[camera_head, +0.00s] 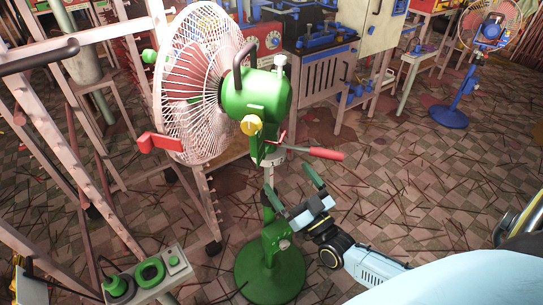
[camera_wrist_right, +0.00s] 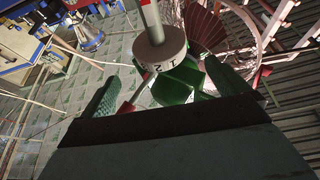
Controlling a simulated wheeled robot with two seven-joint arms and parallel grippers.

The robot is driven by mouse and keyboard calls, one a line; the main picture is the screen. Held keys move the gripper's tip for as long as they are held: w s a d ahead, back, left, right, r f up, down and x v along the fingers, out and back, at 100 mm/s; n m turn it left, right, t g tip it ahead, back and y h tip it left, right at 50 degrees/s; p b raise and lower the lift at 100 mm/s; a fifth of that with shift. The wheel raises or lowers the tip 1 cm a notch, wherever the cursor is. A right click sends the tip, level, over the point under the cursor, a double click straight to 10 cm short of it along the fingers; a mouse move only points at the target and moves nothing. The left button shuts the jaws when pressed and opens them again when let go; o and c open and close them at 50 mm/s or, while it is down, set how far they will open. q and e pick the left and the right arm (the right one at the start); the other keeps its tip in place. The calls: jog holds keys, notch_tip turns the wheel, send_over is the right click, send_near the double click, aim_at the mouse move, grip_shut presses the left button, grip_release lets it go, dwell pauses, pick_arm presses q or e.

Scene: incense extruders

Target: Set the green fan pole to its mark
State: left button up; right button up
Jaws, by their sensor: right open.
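The green fan (camera_head: 255,95) with its white cage stands upright on a round green base (camera_head: 270,272). Its pole (camera_head: 268,178) shows as a thin grey length between the head and the green lower sleeve (camera_head: 268,240). A pale collar (camera_head: 270,158) sits below the head; the right wrist view shows a grey numbered collar (camera_wrist_right: 160,52). A lever with a red handle (camera_head: 325,154) sticks out to the right. My right gripper (camera_head: 292,190) is open, just right of the pole, below the lever. In its wrist view, the fingers (camera_wrist_right: 162,78) are apart with nothing clamped between them. My left gripper is out of view.
A pale frame rack (camera_head: 70,125) stands close on the left. A control box with green knobs (camera_head: 150,272) is at the lower left. A blue fan stand (camera_head: 450,112) stands far right. Checkered floor (camera_head: 400,190) strewn with thin sticks lies open to the right.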

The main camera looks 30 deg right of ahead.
aim_at(272, 155)
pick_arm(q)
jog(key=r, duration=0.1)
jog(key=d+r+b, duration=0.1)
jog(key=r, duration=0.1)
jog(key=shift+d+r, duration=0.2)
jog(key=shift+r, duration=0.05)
pick_arm(e)
jog(key=x, duration=0.9)
jog(key=shift+w+f, duration=0.1)
jog(key=shift+f, duration=0.05)
